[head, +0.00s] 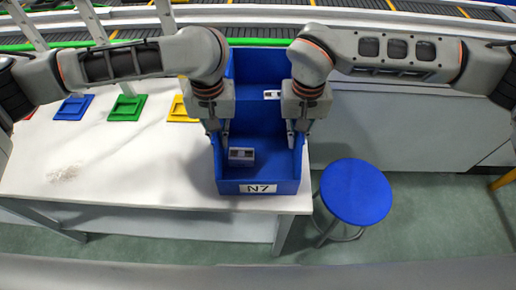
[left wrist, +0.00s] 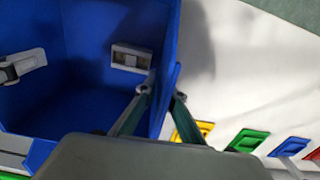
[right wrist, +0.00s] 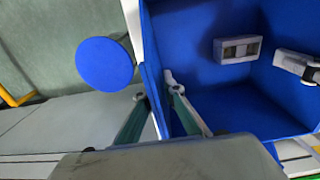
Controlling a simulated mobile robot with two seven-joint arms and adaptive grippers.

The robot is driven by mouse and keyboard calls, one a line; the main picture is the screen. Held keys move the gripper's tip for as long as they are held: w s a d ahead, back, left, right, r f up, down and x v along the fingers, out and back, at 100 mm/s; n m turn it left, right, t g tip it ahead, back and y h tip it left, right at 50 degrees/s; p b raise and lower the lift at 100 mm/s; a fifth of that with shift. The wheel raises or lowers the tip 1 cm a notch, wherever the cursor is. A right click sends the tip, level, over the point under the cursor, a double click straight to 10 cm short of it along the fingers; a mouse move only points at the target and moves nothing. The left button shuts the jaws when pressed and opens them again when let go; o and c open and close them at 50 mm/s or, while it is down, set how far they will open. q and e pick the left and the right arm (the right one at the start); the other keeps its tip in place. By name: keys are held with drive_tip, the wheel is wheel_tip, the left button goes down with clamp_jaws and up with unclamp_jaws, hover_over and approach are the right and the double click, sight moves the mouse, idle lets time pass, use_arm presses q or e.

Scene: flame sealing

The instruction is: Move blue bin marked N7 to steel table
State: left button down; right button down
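The blue bin marked N7 (head: 207,172) stands upright at the right end of a white-topped table, its N7 label facing the front. My left gripper (head: 219,142) is at its left wall; in the left wrist view (left wrist: 161,95) the fingers straddle that wall closely, one inside and one outside. My right gripper (head: 298,137) is at the right wall; the right wrist view (right wrist: 154,90) shows its fingers closed around that wall. A small pale block with openings (head: 241,155) lies in the bin. A second pale piece (head: 271,94) shows farther back.
The white-topped table (head: 130,180) has clear room left of the bin. Yellow (head: 179,112), green (head: 127,108) and blue (head: 73,107) squares lie along its back. A blue round stool (head: 356,191) stands to the right. Conveyors (head: 430,25) run behind.

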use_arm(q)
drive_tip(key=shift+r, duration=0.15)
use_arm(e)
drive_tip(key=shift+r, duration=0.15)
